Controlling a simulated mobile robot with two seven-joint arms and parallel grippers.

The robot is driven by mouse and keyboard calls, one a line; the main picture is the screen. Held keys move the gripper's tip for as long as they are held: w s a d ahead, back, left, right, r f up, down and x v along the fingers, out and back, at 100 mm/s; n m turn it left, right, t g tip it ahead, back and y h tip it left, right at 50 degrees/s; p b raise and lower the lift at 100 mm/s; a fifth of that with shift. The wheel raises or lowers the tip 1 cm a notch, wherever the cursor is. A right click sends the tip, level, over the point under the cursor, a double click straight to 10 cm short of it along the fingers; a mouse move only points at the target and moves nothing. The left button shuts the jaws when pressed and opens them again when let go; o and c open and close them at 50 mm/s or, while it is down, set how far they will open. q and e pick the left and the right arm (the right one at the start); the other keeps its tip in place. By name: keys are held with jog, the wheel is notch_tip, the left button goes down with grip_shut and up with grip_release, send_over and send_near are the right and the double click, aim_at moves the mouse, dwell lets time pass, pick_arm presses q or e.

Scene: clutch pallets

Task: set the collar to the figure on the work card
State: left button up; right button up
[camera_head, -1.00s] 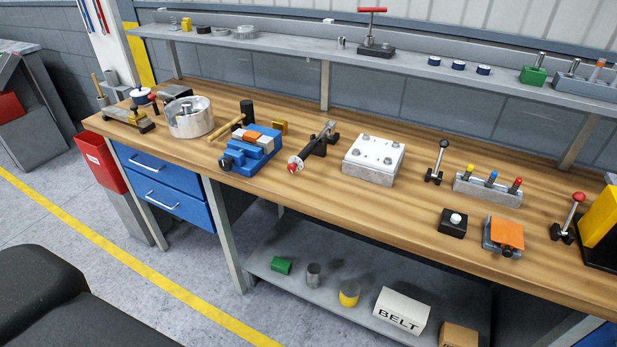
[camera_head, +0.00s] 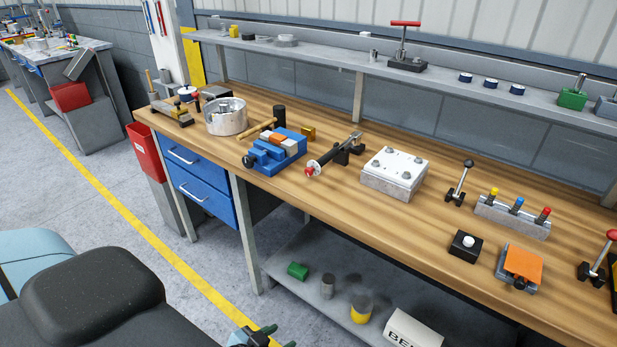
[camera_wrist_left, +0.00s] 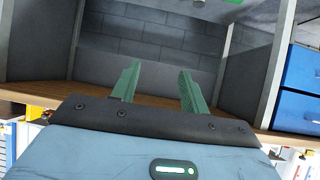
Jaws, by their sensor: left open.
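A black rod-shaped tool (camera_head: 332,159) lies in a black holder near the middle of the bench. It has a pale ring and a red tip (camera_head: 310,170) at its front end, perhaps the collar; any figures are too small to read. I cannot make out a work card. My left gripper (camera_head: 262,337) shows at the bottom edge of the head view, low in front of the bench and away from the tool. In the left wrist view its green fingers (camera_wrist_left: 160,72) are apart with nothing between them. My right gripper is out of view.
The wooden bench (camera_head: 420,222) carries a blue vise (camera_head: 274,152), a round metal pot (camera_head: 225,117), a bolted block (camera_head: 394,172) and an orange-topped fixture (camera_head: 522,263). The floor left of the bench is open.

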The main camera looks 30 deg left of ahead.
pick_arm(q)
jog(key=w+a+r+t+b, duration=0.1)
jog(key=w+a+r+t, duration=0.1)
jog(key=w+a+r, duration=0.4)
jog(key=w+a+r+t, duration=0.1)
jog(key=w+r, duration=0.2)
jog(key=w, duration=0.6)
jog(key=n+t+b, duration=0.1)
jog(key=t+b, duration=0.1)
jog(key=t, duration=0.2)
send_near(308, 173)
jog(key=w, duration=0.1)
jog(key=shift+y, duration=0.3)
jog(key=shift+w+d+r, duration=0.1)
jog(key=shift+w+d, duration=0.1)
jog(key=shift+w, duration=1.75)
jog(key=shift+w+d, duration=0.2)
jog(key=shift+w, duration=1.75)
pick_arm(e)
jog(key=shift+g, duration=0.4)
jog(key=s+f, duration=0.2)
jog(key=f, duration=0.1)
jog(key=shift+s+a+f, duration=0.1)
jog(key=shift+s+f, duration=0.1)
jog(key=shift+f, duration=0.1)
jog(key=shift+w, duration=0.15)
